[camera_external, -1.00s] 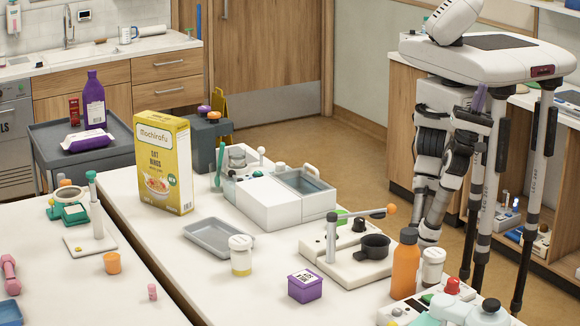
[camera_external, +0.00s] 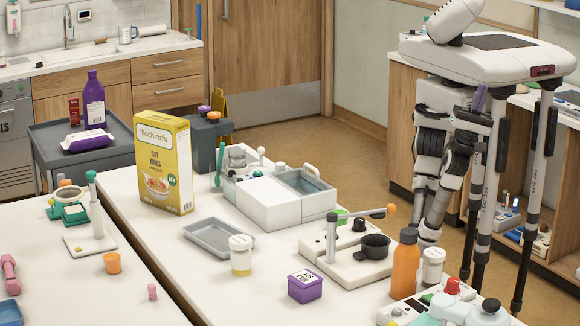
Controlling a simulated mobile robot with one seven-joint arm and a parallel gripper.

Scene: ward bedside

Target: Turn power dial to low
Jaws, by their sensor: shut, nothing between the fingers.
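A black knob (camera_external: 358,225) stands on a white bench device (camera_external: 345,268) near the table's right edge. It looks like a dial, but its markings are too small to read, so I cannot tell its setting. The device also carries a grey post with a lever ending in an orange ball (camera_external: 391,209), and a dark cup (camera_external: 372,247). My arm (camera_external: 432,190) hangs down at the right, beyond the table edge. Its lower end goes behind the orange bottle and the jar, and no gripper fingers can be made out. Nothing visibly touches the knob.
An orange bottle (camera_external: 405,264) and a white-lidded jar (camera_external: 433,266) stand between the device and the front-right clutter. A purple box (camera_external: 305,286), a yellow-white jar (camera_external: 241,255), a grey tray (camera_external: 212,237) and a white basin unit (camera_external: 287,207) stand to the left. The front-middle tabletop is clear.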

